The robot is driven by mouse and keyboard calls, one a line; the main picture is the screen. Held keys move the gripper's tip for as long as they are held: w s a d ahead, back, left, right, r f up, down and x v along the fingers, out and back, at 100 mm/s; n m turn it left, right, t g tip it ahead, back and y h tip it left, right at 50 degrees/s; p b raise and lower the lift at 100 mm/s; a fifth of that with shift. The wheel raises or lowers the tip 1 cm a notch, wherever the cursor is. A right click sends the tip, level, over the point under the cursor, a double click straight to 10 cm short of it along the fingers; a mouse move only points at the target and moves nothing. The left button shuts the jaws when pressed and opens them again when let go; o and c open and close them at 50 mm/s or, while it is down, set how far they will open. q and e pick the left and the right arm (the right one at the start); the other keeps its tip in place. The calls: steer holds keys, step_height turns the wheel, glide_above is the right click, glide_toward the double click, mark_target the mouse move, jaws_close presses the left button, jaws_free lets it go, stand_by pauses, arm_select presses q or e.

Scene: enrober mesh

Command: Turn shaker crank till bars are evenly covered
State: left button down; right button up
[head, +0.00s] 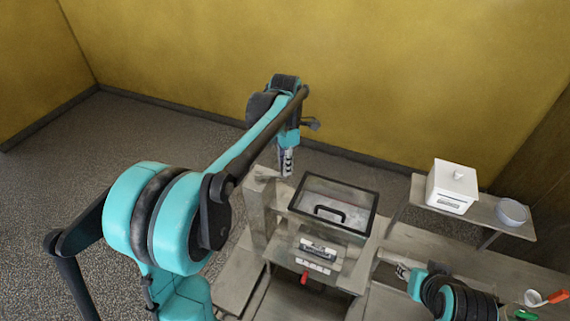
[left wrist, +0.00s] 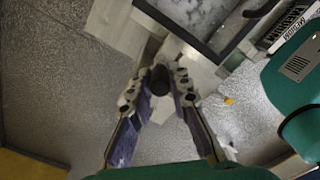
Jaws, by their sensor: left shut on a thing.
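The machine (head: 365,247) stands in the middle of the head view, with a black-framed window lid (head: 345,197) on top. In the left wrist view, mottled whitish stuff shows behind the window (left wrist: 205,12); I cannot make out separate bars. My left gripper (head: 287,170) is at the machine's back left corner, pointing down. In the left wrist view its fingers (left wrist: 160,82) are shut on a dark round knob (left wrist: 160,77), which looks like the crank handle. The rest of the crank is mostly hidden. My right gripper (head: 400,270) is right of the machine; its jaws are too small to read.
A red knob (head: 305,278) sticks out at the machine's front. A side table (head: 420,192) at right holds a white lidded box (head: 448,195) and a pale bowl (head: 511,212). An orange-handled tool (head: 557,297) lies at far right. Floor at left is clear.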

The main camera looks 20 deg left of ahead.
arm_select(q)
steer(key=c, duration=1.4)
jaws_free()
steer(key=shift+r, duration=0.1)
step_height(320, 180, up, 12)
steer(key=shift+f, duration=0.1)
steer(key=shift+f, duration=0.1)
